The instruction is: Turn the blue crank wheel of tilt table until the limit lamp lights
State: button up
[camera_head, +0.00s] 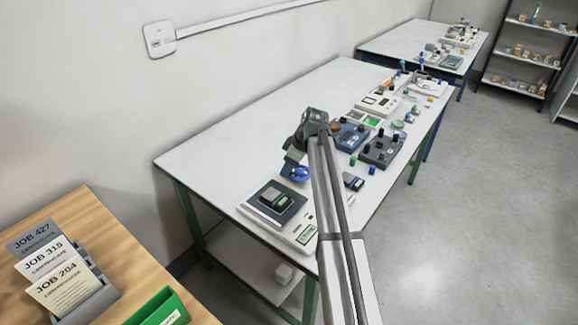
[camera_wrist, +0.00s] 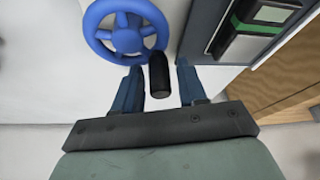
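The blue crank wheel (camera_wrist: 125,32) is at the upper left of the wrist view, with a black handle (camera_wrist: 160,76) standing out from its rim. In the head view the blue wheel (camera_head: 301,174) shows beside the dark plate (camera_head: 262,209) of the tilt table. My gripper (camera_wrist: 159,68) is open. Its two fingers are on either side of the black handle, with a visible gap on each side. In the head view my gripper (camera_head: 291,160) is just above the wheel and its fingertips are hard to make out. I cannot pick out the limit lamp.
A green and black block (camera_head: 276,199) lies on the dark plate. A small dark device (camera_head: 353,182), a blue box (camera_head: 350,137) and a dark knobbed box (camera_head: 381,149) stand to the right. The white table's (camera_head: 225,155) left part is clear.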

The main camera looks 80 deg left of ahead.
aim_at(302, 179)
grip_shut()
jog(key=shift+m, duration=0.3)
jog(key=shift+a+m+t+y, duration=0.2)
jog(key=shift+a+m+y, duration=0.05)
jog(key=shift+m, duration=0.4)
jog(key=shift+a+m+t+y, duration=0.2)
jog(key=shift+a+m+y, duration=0.05)
jog(key=shift+m, duration=0.4)
jog(key=shift+o, duration=0.9)
grip_release()
jog(key=shift+r, duration=0.1)
jog(key=v, duration=1.3)
jog(key=shift+r, duration=0.3)
jog(key=shift+w+d, duration=0.15)
jog(key=shift+w, duration=0.05)
